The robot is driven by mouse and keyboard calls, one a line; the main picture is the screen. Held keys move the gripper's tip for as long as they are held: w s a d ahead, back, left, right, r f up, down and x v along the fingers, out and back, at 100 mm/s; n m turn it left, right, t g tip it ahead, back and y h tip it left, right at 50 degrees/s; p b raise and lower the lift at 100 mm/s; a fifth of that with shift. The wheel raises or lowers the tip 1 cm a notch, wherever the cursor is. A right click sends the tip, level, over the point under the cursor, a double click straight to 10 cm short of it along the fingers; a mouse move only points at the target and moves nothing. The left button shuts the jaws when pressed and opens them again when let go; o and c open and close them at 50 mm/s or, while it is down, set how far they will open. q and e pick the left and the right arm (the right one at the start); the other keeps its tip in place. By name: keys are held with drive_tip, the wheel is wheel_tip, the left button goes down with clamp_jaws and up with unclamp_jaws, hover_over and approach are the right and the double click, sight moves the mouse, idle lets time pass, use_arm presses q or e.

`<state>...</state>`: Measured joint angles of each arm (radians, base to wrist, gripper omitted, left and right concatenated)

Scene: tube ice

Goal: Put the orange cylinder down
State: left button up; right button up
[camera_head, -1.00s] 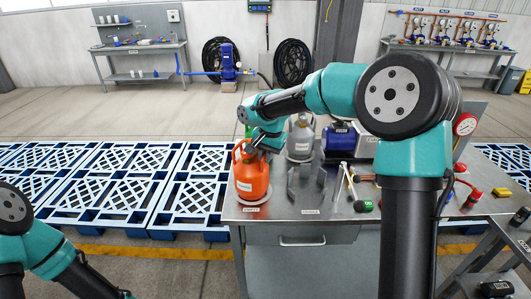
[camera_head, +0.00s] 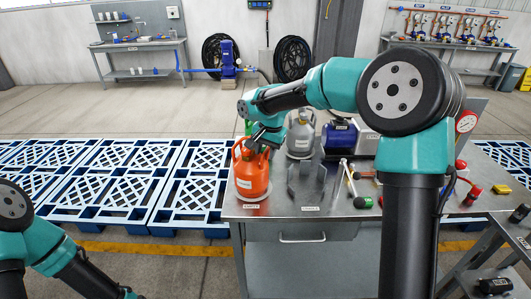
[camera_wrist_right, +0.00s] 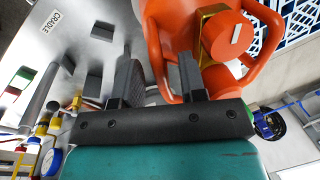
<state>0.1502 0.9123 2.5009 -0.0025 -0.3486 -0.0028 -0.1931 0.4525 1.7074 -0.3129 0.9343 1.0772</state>
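The orange cylinder (camera_head: 252,178) stands upright at the left end of the steel workbench, on a pale round spot behind a small label. Its collar handle and brass valve (camera_wrist_right: 212,35) show close up in the right wrist view. My right gripper (camera_head: 263,141) is at the top of the cylinder, beside its collar. In the right wrist view the two fingers of my right gripper (camera_wrist_right: 157,82) are apart, with the valve to the right of both and not between them. Part of the orange collar shows behind the gap. My left gripper is out of view.
A grey cradle (camera_head: 307,182) stands right of the orange cylinder, with a grey cylinder (camera_head: 300,138) behind it. A blue pump (camera_head: 340,138), tools (camera_head: 350,183) and a gauge (camera_head: 466,122) are farther right. Blue pallets (camera_head: 120,180) lie left of the bench.

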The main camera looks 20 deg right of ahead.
wheel_tip(320, 180, up, 11)
drive_tip(key=s+d, duration=0.1)
drive_tip(key=shift+s+d, duration=0.15)
drive_tip(key=shift+s, duration=0.05)
drive_tip(key=shift+r, duration=0.1)
idle(0.4)
